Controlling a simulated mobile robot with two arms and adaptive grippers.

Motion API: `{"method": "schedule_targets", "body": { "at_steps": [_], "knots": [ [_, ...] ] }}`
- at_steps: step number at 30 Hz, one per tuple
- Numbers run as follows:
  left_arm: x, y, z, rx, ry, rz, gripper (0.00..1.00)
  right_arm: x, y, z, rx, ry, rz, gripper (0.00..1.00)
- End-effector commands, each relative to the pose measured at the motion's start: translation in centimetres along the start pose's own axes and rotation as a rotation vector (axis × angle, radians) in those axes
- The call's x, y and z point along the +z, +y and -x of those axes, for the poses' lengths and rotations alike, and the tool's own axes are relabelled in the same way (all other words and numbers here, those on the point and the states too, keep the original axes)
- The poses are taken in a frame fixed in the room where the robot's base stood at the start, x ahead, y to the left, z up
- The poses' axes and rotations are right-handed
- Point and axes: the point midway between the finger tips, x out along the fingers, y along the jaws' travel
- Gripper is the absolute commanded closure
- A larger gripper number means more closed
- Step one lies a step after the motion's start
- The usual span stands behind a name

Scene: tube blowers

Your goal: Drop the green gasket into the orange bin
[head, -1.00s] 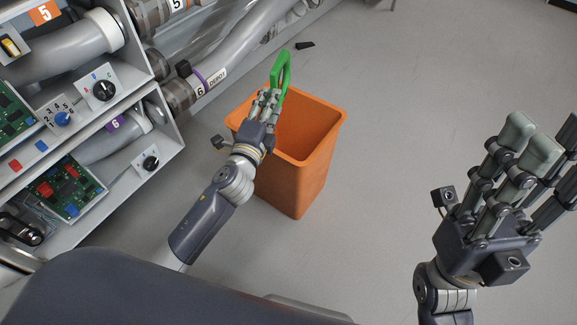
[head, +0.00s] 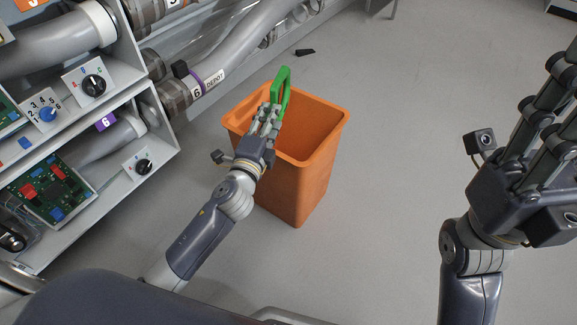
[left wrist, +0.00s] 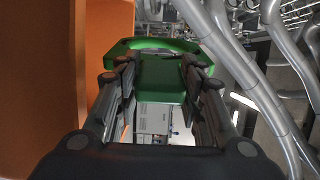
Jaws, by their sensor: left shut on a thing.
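The green gasket (head: 284,88) is a frame-like piece held in my left gripper (head: 268,118), which is shut on it. In the head view the gasket and fingers overlap the left back part of the orange bin's mouth. The gasket's top reaches past the far rim in the picture. The orange bin (head: 296,192) stands upright on the floor. The left wrist view shows the gasket (left wrist: 163,80) between the fingers, with the orange bin wall (left wrist: 104,40) close on the left. My right gripper (head: 552,95) is open and empty at the right edge, its fingertips partly cut off.
A grey shelf rack (head: 150,100) with panels, knobs and circuit boards stands left of the bin. Large grey pipes (head: 235,50) run behind it. A small black piece (head: 305,52) lies on the floor beyond the bin. The floor to the right is clear.

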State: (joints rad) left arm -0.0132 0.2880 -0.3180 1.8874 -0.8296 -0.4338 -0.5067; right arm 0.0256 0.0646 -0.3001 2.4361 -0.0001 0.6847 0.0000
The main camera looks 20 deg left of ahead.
Motion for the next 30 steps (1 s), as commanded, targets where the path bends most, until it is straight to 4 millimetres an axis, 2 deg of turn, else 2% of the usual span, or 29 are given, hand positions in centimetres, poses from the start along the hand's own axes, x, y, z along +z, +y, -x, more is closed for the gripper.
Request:
{"method": "schedule_targets", "body": {
  "at_steps": [5, 6, 8, 9, 21, 25, 30],
  "knots": [
    [0.0, -0.1, 0.0, -0.002, 0.000, 0.000, 0.90, 0.0, 0.0, -0.1, 0.000, 0.000, 0.000, 0.60],
    [0.0, -0.1, 0.0, -0.002, 0.000, 0.000, 0.57, 0.0, 0.0, -0.1, 0.000, 0.000, 0.000, 0.60],
    [0.0, -0.1, 0.0, -0.002, 0.000, 0.000, 0.44, 0.0, 0.0, -0.1, 0.000, 0.000, 0.000, 0.60],
    [0.0, -0.1, 0.0, -0.002, 0.000, 0.000, 0.40, 0.0, 0.0, -0.1, 0.000, 0.000, 0.000, 0.60],
    [0.0, 0.0, 0.4, 0.001, 0.000, 0.000, 0.40, 0.0, 0.0, 0.0, 0.002, 0.000, 0.000, 0.60],
    [0.0, 0.1, 1.9, 0.002, 0.001, 0.000, 0.40, 0.0, 0.0, 0.0, 0.001, 0.000, 0.000, 0.60],
    [0.0, 0.1, 5.0, 0.003, 0.001, 0.001, 0.40, 0.0, 0.0, 0.0, 0.001, 0.000, 0.000, 0.60]
  ]
}}
